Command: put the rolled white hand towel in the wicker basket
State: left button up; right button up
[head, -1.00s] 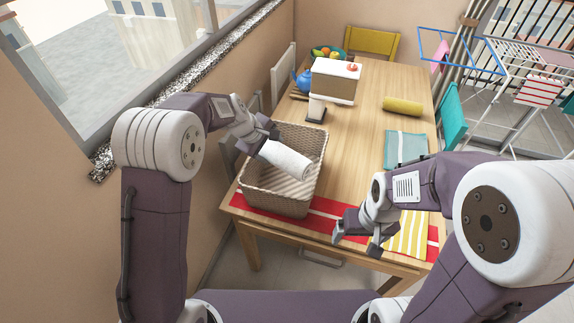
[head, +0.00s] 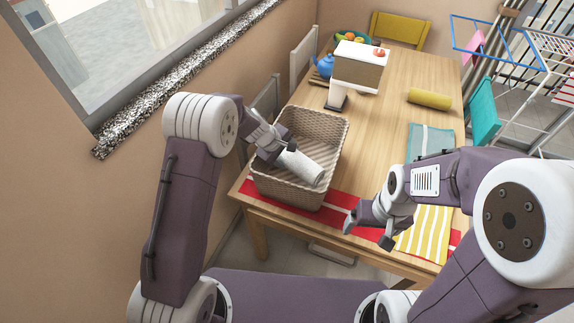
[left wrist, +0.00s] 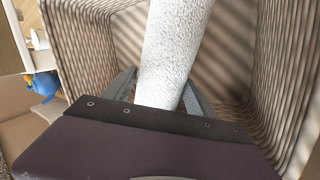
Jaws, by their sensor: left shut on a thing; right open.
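The rolled white hand towel (head: 301,168) is inside the mouth of the wicker basket (head: 333,126), slanting down to the right. My left gripper (head: 281,151) is shut on one end of the towel. In the left wrist view the towel (left wrist: 176,45) runs away from between the fingers, with the basket's woven walls (left wrist: 283,75) on both sides. I cannot tell whether the towel touches the basket floor. My right gripper (head: 368,232) is open and empty above the table's front edge, to the right of the basket.
The wooden table (head: 385,130) carries a yellow roll (head: 429,98), a teal cloth (head: 430,142), a yellow striped cloth (head: 425,235) and a red runner (head: 345,205). A box-like holder (head: 358,68) and a blue teapot (head: 324,66) stand further back. A drying rack (head: 497,45) is at the right.

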pick_arm(q)
notch_tip(320, 180, down, 4)
jog(key=shift+f+b, duration=0.15)
jog(key=shift+b, duration=0.95)
jog(key=shift+w+f, duration=0.1)
jog(key=shift+f, duration=0.05)
jog(key=shift+f, duration=0.1)
jog(key=o, duration=1.6)
jog(key=shift+c, duration=0.2)
jog(key=shift+r, duration=0.4)
jog(key=p+v, duration=0.2)
jog(key=v, duration=0.9)
jog(key=shift+s+a+r, duration=0.15)
jog(key=shift+s+r, duration=0.1)
jog(key=shift+s, duration=0.1)
